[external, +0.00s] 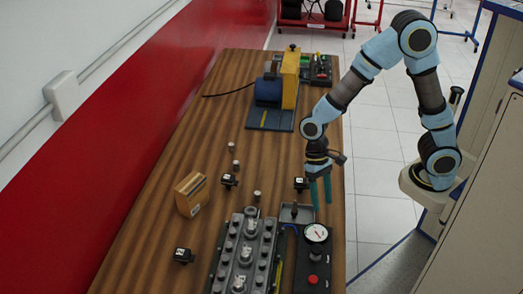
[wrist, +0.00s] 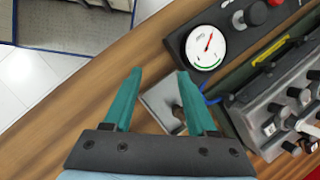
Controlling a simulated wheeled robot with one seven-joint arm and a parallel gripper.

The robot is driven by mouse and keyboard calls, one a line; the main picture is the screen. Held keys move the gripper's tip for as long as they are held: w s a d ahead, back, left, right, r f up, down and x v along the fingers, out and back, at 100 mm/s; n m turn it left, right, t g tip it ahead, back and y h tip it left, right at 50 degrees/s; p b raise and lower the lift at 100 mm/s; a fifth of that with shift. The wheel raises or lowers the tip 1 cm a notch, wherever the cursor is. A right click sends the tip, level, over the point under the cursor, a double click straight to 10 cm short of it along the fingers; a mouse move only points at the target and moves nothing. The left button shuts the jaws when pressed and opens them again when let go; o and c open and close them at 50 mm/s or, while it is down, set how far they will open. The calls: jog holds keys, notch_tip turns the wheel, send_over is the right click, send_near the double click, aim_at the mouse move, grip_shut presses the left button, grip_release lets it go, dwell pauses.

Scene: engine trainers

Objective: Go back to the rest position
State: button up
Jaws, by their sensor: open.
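My gripper (external: 321,205) hangs from my arm with its teal fingers pointing down, over the right part of the wooden table (external: 175,235). In the wrist view my gripper (wrist: 160,73) has its two fingers spread apart with nothing between them. A small grey tray (external: 288,213) lies just left of the fingers in the external view.
An engine block (external: 225,262) and a gauge panel (external: 316,258) stand at the near end. A blue and yellow machine (external: 268,90) stands farther back.

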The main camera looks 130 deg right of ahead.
jog(key=s+a+n+h+b, duration=0.1)
jog(key=a+n+h, duration=0.1)
jog(key=a+n, duration=0.4)
jog(key=s+a+f+n+h+b, duration=0.1)
jog(key=s+a+n+h, duration=0.1)
jog(key=a+n, duration=0.4)
jog(key=n, duration=0.3)
jog(key=shift+s+a+n+t+h, duration=0.3)
jog(key=shift+a+n, duration=0.1)
jog(key=shift+o, duration=0.4)
jog(key=shift+f, duration=0.1)
